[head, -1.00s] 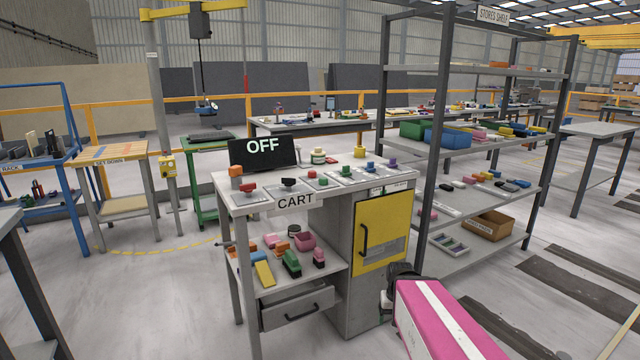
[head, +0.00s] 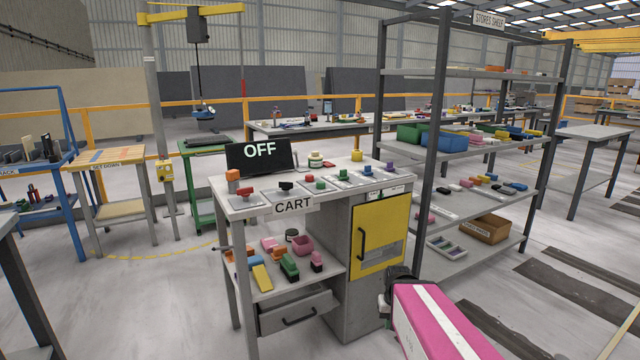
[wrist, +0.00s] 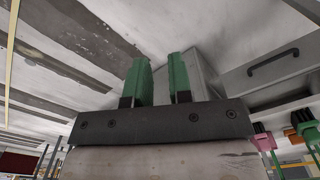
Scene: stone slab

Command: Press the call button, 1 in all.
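A grey cart (head: 238,207) labelled CART stands ahead of me. Its top carries a row of small coloured controls, among them a red one (head: 244,190), a black one (head: 286,186), a green one (head: 320,184), a blue one (head: 368,169) and a yellow one (head: 357,155). Their labels are too small to read, so I cannot tell which is the call button. A black display (head: 259,156) behind them reads OFF. My gripper (wrist: 159,64) shows two green fingers apart with nothing between them. In the head view my pink arm is low, right of the cart; its fingers are hidden there.
The cart has a yellow door (head: 382,232), a lower shelf with several coloured parts, and a drawer (head: 297,313) below. Stores shelving (head: 441,120) stands close on the right. A blue rack and a wooden-topped table (head: 108,159) are on the left. Floor left of the cart is clear.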

